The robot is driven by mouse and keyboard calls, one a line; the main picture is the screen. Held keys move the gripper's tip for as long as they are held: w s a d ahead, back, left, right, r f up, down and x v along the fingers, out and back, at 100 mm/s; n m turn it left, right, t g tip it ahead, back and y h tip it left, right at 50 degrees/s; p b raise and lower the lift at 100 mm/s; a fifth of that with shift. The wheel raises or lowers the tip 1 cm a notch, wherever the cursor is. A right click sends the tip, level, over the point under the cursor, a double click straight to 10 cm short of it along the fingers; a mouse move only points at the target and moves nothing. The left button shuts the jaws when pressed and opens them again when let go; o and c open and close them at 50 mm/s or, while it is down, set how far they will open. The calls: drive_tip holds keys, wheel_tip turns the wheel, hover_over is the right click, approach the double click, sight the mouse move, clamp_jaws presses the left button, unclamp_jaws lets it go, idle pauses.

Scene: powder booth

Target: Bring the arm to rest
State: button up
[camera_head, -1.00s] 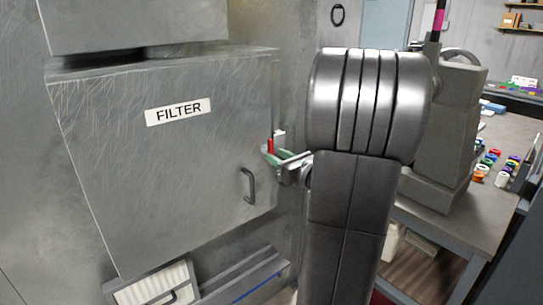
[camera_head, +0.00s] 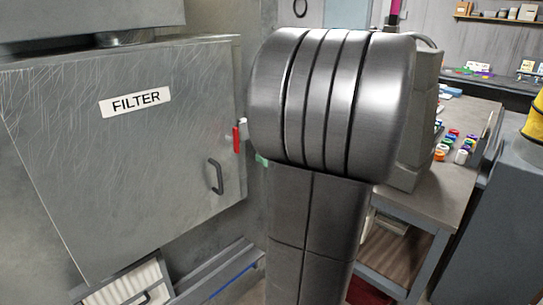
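My arm stands large in the foreground, a dark upright link with a ribbed silver joint on top. My gripper (camera_head: 262,160) is almost wholly hidden behind it; only a small green bit, apparently part of the gripper, shows at the arm's left edge. Whether its fingers are open or hold something cannot be seen. The grey filter box (camera_head: 130,190) with a FILTER label is at the left. Its door looks shut. A red latch (camera_head: 237,140) sits at its right edge, left of the green bit, and a dark handle (camera_head: 216,177) is below.
A white pleated filter (camera_head: 128,285) lies low under the box, beside a grey ledge. A workbench (camera_head: 440,195) with several small coloured jars (camera_head: 455,147) stands right of my arm. A yellow object (camera_head: 536,122) is at the right edge. A wall shelf is at the back.

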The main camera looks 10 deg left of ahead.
sight(238, 141)
drive_tip(key=shift+a, duration=0.1)
drive_tip(key=p+x, duration=0.2)
drive_tip(key=x, duration=1.1)
drive_tip(key=shift+w+a+p, duration=0.25)
drive_tip(key=shift+p, duration=0.15)
drive_tip(key=shift+d, duration=0.1)
